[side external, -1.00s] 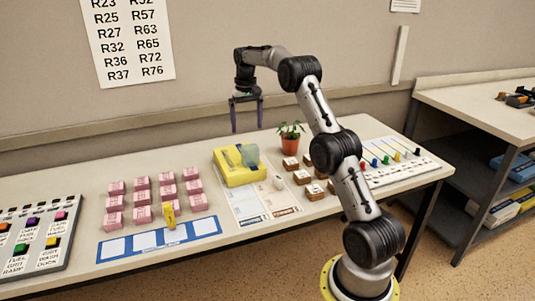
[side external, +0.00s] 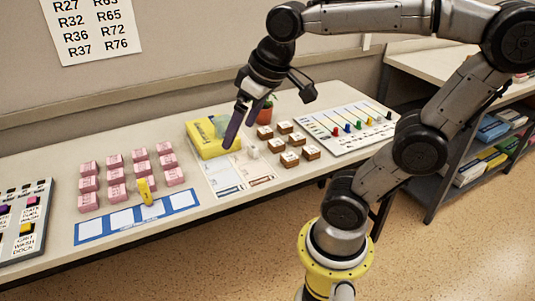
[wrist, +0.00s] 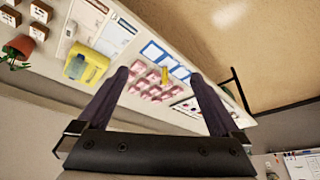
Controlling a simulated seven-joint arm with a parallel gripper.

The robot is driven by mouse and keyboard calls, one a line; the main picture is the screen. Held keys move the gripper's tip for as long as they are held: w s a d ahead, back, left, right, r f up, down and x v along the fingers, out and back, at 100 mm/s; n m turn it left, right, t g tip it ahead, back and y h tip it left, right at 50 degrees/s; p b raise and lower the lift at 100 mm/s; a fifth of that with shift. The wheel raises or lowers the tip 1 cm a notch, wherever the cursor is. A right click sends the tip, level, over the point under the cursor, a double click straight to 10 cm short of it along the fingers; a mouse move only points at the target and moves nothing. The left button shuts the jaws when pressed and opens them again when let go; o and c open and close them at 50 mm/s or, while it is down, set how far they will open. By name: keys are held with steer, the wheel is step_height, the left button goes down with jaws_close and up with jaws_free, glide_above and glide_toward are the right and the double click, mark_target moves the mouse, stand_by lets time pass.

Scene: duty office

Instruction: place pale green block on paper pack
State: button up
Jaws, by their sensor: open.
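A yellow pack (side external: 208,147) lies on the table; I take it for the paper pack. A pale green block (side external: 221,124) shows at its back right part; whether it rests on top is unclear. In the wrist view the yellow pack (wrist: 95,67) is at the left, with a grey-green patch (wrist: 76,67) on it. My gripper (side external: 239,134) is open and tilted; in the side view its fingers overlap the pack's right end and partly cover the block. The wrist view shows the fingers (wrist: 160,74) wide apart with nothing between them.
Pink blocks (side external: 117,176) stand in rows at the left, by a blue-framed strip (side external: 122,219) with a small yellow piece (side external: 146,190). A potted plant (side external: 265,113), brown-and-white blocks (side external: 289,159) and a board with coloured pegs (side external: 350,124) are at the right. Printed sheets (side external: 224,180) lie in front.

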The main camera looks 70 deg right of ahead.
steer(key=s+a+f+n, duration=0.1)
steer(key=s+a+f, duration=0.1)
steer(key=s+f, duration=0.2)
steer(key=shift+s+a+t+y, duration=0.15)
steer(key=shift+s+t+y, duration=0.2)
steer(key=shift+s, duration=0.65)
